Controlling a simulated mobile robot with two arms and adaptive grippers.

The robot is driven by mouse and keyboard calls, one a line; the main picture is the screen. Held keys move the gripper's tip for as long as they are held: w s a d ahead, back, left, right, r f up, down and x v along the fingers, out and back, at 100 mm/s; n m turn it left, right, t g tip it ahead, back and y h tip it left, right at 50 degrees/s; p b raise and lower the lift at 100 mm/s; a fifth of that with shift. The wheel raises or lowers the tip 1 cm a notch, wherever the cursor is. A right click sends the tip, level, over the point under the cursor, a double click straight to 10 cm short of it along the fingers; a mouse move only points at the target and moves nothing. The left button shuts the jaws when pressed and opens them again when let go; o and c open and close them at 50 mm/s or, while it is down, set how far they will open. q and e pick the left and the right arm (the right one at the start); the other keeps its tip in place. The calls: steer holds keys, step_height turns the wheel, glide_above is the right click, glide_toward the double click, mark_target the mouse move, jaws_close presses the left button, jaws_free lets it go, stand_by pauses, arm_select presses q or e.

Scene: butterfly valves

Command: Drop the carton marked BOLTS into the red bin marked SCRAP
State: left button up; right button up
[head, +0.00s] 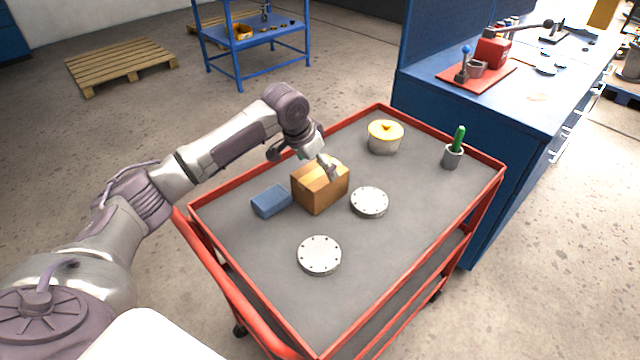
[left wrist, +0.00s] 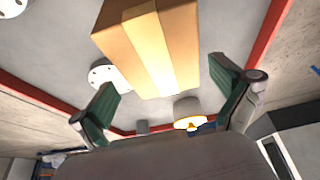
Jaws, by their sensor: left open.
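A brown cardboard carton (head: 318,190) with a lighter tape strip sits on the grey top of the red-rimmed cart. No BOLTS lettering can be read on the faces I see. My left gripper (head: 325,168) is at the carton's upper far side, with a finger in front of its top edge. In the left wrist view the gripper (left wrist: 164,84) has its fingers spread wide, and the carton (left wrist: 150,45) shows between and beyond the fingertips. I cannot tell whether they touch it. No red bin marked SCRAP shows in either view. My right gripper is not in view.
On the cart (head: 390,287) a blue box (head: 271,201) lies left of the carton. Two round flanges (head: 369,202) (head: 319,255), a yellow-topped pot (head: 385,137) and a grey cup (head: 452,157) with a green item stand there too. A blue workbench (head: 500,95) adjoins the right side.

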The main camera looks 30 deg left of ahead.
arm_select(q)
steer(key=x, duration=0.6)
steer(key=shift+s, duration=0.15)
steer(key=shift+f+p, duration=0.25)
steer(key=shift+p, duration=0.35)
steer(key=shift+c, duration=0.2)
steer(key=c, duration=1.3)
steer(key=shift+r, duration=0.1)
steer(key=shift+c, duration=0.6)
